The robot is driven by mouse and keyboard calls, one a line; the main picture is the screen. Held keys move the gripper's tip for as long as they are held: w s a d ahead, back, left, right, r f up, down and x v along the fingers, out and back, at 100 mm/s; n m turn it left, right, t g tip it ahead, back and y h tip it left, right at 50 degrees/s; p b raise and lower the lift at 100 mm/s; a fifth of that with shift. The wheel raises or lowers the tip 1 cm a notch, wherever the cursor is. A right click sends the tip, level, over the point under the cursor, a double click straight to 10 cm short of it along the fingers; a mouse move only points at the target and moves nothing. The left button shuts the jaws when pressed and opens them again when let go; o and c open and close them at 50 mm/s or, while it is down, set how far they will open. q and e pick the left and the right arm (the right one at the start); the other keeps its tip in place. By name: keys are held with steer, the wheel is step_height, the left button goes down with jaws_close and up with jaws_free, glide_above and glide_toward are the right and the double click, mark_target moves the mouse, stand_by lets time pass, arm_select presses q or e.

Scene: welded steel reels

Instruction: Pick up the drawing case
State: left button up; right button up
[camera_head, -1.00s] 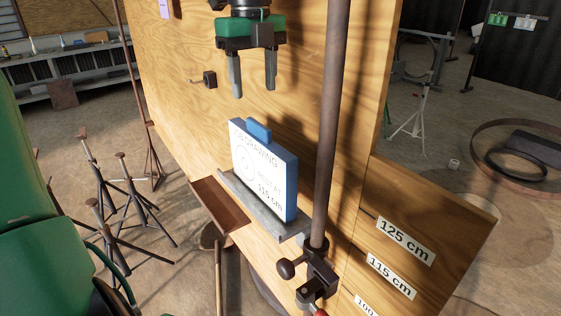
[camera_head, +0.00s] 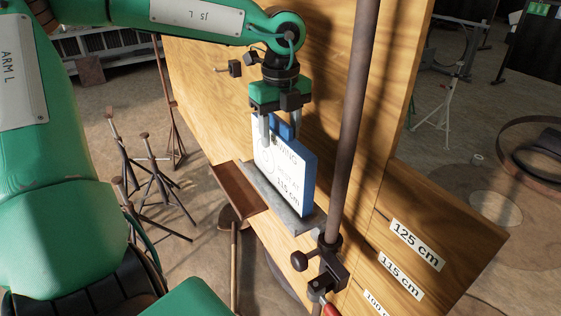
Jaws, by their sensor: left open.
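The drawing case (camera_head: 284,178) is a flat blue case with a white printed face and a blue handle (camera_head: 284,130) on top. It stands upright on a grey ledge (camera_head: 262,193) fixed to the wooden board. My left gripper (camera_head: 279,138) points down from above at the top of the case. Its jaws are open, with the fingers on either side of the handle. The near finger hangs in front of the white face and covers part of the lettering. Whether the fingers touch the case I cannot tell. My right gripper does not show.
A vertical steel post (camera_head: 358,120) with a black clamp (camera_head: 322,268) stands just right of the case. A brown steel channel (camera_head: 238,189) sits left of the ledge. The wooden board (camera_head: 325,60) rises behind. Several stands (camera_head: 150,170) are on the floor at left.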

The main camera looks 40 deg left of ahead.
arm_select(q)
steer(key=shift+w+a+f, duration=0.1)
steer(key=shift+f, duration=1.1)
steer(key=shift+r, duration=0.1)
steer(key=shift+c, duration=1.3)
jaws_close()
